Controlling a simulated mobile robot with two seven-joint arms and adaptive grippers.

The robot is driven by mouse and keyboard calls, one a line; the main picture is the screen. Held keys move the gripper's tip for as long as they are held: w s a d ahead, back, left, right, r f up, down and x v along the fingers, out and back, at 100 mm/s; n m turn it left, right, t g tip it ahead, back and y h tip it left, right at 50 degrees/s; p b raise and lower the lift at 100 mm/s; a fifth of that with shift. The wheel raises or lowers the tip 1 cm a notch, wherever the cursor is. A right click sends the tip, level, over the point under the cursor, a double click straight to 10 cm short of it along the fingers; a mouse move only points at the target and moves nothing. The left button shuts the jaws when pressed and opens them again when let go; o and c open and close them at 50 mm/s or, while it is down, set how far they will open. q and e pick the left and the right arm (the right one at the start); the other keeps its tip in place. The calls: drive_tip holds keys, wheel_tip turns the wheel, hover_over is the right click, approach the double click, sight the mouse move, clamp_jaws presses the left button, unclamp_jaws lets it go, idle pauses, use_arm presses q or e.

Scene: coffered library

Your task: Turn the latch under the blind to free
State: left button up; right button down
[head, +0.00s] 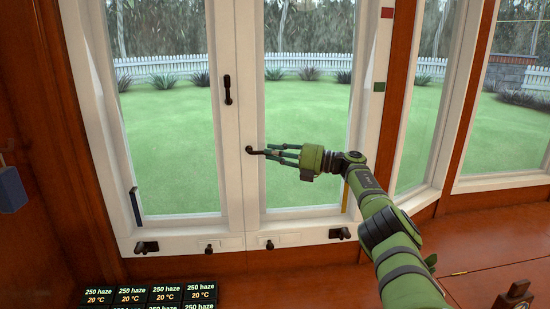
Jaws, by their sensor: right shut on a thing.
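A dark latch handle (250,150) sits on the white middle frame of the window, low on the right-hand sash. My right gripper (270,152) comes in from the right and is shut on this handle; the fingers hide part of it. The handle's short end points left, roughly level. No blind can be made out in the head view. My left gripper is not in view.
A second dark handle (227,90) stands upright on the left sash. Dark catches (146,247) (340,233) and small knobs (209,248) (269,244) line the bottom frame. Several display blocks (130,296) lie at the lower left. A blue box (11,190) hangs at far left.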

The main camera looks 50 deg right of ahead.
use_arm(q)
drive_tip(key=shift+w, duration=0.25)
use_arm(e)
drive_tip(key=c, duration=1.2)
unclamp_jaws()
drive_tip(key=shift+f, duration=0.15)
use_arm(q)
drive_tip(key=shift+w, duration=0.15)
use_arm(e)
drive_tip(key=v, duration=1.2)
